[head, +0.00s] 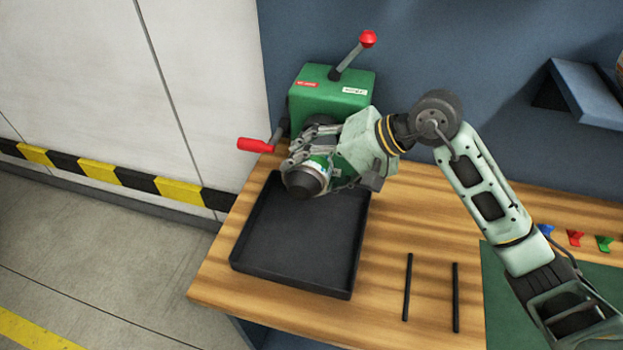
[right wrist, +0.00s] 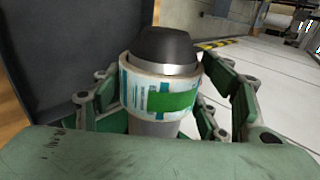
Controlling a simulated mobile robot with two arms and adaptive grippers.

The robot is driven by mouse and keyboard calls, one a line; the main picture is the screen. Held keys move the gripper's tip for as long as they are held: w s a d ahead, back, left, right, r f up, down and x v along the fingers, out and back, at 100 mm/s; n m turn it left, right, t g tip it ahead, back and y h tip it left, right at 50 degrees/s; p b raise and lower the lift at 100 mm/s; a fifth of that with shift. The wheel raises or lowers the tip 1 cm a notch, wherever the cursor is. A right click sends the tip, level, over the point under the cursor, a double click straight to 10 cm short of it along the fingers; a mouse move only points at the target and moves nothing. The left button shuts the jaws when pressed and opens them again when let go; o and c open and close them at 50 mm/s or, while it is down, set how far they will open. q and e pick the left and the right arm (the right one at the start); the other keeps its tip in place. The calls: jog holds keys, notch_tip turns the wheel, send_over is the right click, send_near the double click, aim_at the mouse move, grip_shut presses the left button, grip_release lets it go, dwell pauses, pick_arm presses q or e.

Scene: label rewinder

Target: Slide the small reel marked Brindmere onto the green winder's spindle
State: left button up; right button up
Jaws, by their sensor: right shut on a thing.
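The green winder (head: 325,100) stands at the back left of the bench. Its spindle, a grey cylinder with a black domed tip (head: 304,180), points out over the black tray. A small reel (head: 319,162) sits around the spindle just behind the tip; the right wrist view shows its white, blue and green label (right wrist: 160,97), whose lettering I cannot read. Grey spindle shows on both sides of the reel. My right gripper (head: 322,167) is shut on the reel, with fingers on both sides in the right wrist view (right wrist: 160,108). My left gripper is not in view.
A black tray (head: 345,280) lies below the spindle. The winder has a red-handled crank (head: 256,145) on the left and a red-knobbed lever (head: 367,39) on top. Two black rods (head: 407,287) lie to the right. A blue-grey wall stands close behind.

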jog(key=shift+w+d+b, duration=0.25)
jog(key=shift+w+b, duration=0.25)
jog(key=shift+w, duration=0.25)
jog(key=shift+w+d+b, duration=0.2)
jog(key=shift+w+b, duration=0.25)
jog(key=shift+w, duration=0.25)
jog(key=o, duration=1.3)
jog(key=shift+c, duration=0.2)
jog(key=shift+d+r, duration=0.1)
jog(key=v, duration=0.6)
jog(key=shift+s+d+r+b, duration=0.15)
jog(key=shift+d+r+b, duration=0.1)
jog(key=shift+b, duration=0.05)
